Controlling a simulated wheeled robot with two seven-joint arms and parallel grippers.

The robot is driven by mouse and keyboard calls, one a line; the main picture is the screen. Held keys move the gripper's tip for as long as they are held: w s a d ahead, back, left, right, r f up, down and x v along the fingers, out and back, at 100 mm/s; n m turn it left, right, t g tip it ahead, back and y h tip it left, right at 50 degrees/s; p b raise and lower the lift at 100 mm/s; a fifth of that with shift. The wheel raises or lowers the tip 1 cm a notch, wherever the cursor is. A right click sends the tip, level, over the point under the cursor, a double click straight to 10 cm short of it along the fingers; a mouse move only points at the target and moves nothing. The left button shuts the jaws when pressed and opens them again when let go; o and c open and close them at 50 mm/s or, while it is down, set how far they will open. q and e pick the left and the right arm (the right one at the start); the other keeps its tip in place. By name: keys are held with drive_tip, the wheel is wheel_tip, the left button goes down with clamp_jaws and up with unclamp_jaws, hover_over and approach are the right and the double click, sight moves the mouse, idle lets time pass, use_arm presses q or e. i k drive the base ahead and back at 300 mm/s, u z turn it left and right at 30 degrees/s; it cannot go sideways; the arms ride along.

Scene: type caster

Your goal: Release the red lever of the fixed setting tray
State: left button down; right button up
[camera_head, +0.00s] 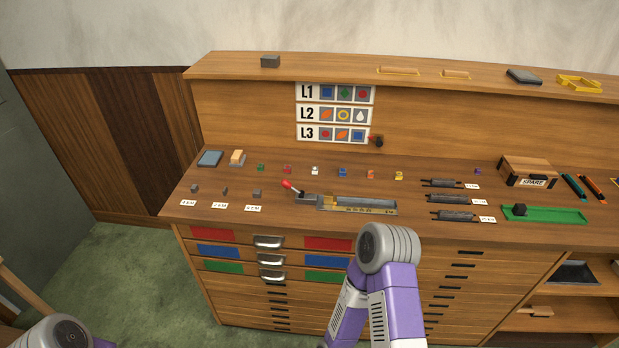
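The fixed setting tray (372,208) is a long, narrow grey-and-brass channel on the wooden bench top, near the front edge. Its lever has a red knob (287,184) at the tray's left end; the knob tilts up and to the left. A brass block (330,199) sits in the left part of the channel. Neither gripper shows. A grey joint and purple links of my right arm rise in front of the drawers, below and right of the tray. Only a joint of my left arm shows in the lower left corner. Nothing of mine touches the lever.
Small coloured type blocks (342,171) stand in a row behind the tray. Grey blocks with labels (257,194) are to its left. Dark bars (453,199), a green tray (545,214) and a SPARE box (527,171) are to the right. Sign rows (335,114) hang behind.

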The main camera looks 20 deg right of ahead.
sight(284, 183)
drive_tip(key=z, duration=0.4)
drive_tip(key=i, duration=0.35)
drive_tip(key=z, duration=0.45)
